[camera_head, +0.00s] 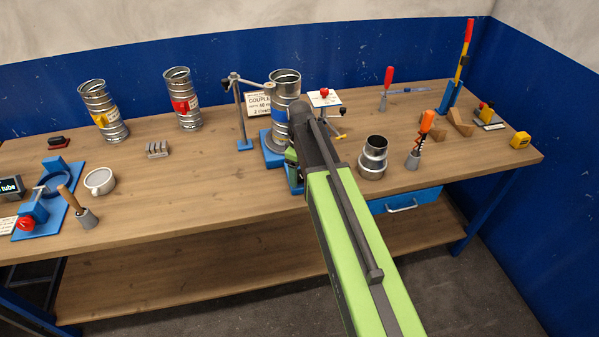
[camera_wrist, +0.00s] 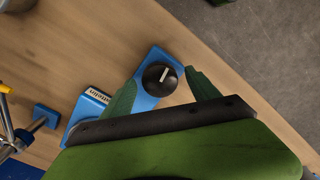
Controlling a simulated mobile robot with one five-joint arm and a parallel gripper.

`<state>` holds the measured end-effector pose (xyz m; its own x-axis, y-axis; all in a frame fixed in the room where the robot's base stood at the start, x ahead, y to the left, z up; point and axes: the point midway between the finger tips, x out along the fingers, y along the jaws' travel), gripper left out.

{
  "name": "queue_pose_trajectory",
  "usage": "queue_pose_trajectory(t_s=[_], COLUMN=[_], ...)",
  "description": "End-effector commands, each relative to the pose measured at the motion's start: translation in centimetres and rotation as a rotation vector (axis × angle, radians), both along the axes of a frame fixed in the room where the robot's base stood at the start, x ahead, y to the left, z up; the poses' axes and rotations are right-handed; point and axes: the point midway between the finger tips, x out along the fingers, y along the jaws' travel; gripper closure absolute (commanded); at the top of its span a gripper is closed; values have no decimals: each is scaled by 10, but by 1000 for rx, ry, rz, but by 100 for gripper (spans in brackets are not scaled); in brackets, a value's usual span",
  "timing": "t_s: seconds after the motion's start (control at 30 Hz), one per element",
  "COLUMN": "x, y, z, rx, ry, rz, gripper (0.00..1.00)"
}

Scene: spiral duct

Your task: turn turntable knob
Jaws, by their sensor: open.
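The turntable knob (camera_wrist: 160,79) is a round black dial with a white pointer mark, on a blue base (camera_wrist: 167,58) in the wrist view. My gripper (camera_wrist: 160,75) is open, its green fingers on either side of the knob with gaps visible. I cannot tell its exact height over the knob. In the head view my gripper (camera_head: 292,160) is at the turntable's front, and my arm hides the knob. A spiral duct (camera_head: 284,88) with a blue band stands upright on the blue turntable base (camera_head: 270,155).
A metal stand (camera_head: 240,110) is left of the duct. A short metal coupler (camera_head: 373,158) and an orange-handled tool (camera_head: 421,135) stand to the right. Two banded ducts (camera_head: 103,110) (camera_head: 183,98) stand at back left.

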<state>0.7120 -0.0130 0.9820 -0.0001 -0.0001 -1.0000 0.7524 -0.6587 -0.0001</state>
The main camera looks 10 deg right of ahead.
Motion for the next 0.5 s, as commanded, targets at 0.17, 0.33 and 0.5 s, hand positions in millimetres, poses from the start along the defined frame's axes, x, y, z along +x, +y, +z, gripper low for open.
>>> queue_pose_trajectory(t_s=[0.17, 0.33, 0.5], x=[0, 0, 0], y=[0, 0, 0], z=[8, 33, 72], rx=[0, 0, 0], ry=[0, 0, 0], rz=[0, 0, 0], gripper=[30, 30, 30])
